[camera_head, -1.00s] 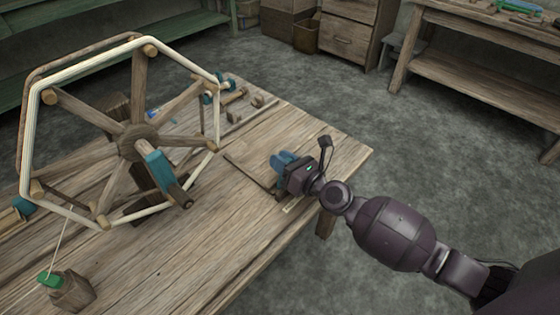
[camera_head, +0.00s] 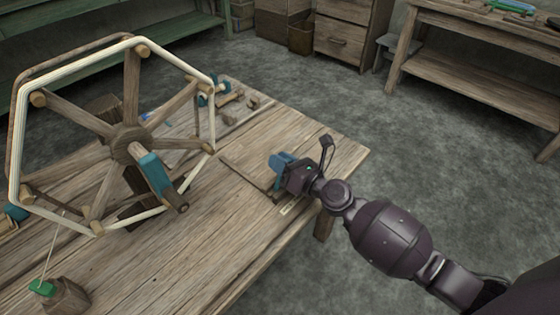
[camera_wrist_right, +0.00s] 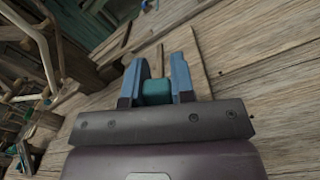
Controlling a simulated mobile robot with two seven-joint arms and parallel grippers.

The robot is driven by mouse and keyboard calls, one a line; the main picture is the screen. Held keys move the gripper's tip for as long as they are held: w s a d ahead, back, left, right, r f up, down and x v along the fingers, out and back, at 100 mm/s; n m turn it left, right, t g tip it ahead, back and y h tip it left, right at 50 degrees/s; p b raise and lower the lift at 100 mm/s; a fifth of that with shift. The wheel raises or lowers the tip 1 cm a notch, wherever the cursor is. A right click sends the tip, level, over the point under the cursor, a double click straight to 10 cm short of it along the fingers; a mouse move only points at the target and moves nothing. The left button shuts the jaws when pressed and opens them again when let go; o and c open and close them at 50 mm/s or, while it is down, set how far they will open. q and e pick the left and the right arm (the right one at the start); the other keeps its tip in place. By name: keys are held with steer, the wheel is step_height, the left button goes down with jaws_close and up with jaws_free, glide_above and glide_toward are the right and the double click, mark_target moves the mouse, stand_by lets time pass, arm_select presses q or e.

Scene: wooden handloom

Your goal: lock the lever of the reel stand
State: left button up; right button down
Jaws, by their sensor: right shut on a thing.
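The reel stand's wheel (camera_head: 128,146) stands upright on the left of the table, with wooden spokes, pale yarn around its rim and a teal handle (camera_head: 154,172) at the hub. My right gripper (camera_head: 280,162) is low over the table's right end, apart from the wheel. In the right wrist view its blue fingers (camera_wrist_right: 157,75) are shut on a teal grip (camera_wrist_right: 157,92). A narrow wooden bar (camera_wrist_right: 160,62) runs on beyond the grip, apparently the lever. In the head view the fingers hide the grip. My left gripper is not in view.
A wooden block with a green piece (camera_head: 42,288) stands at the table's front left, a thread rising from it. Small wooden parts (camera_head: 232,98) lie at the back edge. The table (camera_head: 190,250) is clear at the front middle. A bench (camera_head: 480,60) stands beyond the floor.

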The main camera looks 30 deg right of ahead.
steer(key=shift+f, duration=0.1)
stand_by(0.7)
steer(key=c, duration=1)
jaws_free()
steer(key=shift+o, duration=0.2)
steer(key=shift+s+d, duration=0.1)
steer(key=shift+s+d, duration=0.1)
steer(key=shift+s, duration=0.2)
steer(key=b+v, duration=0.1)
steer(key=v, duration=0.8)
steer(key=shift+b, duration=0.35)
steer(key=shift+s+d, duration=0.15)
steer(key=shift+s, duration=0.3)
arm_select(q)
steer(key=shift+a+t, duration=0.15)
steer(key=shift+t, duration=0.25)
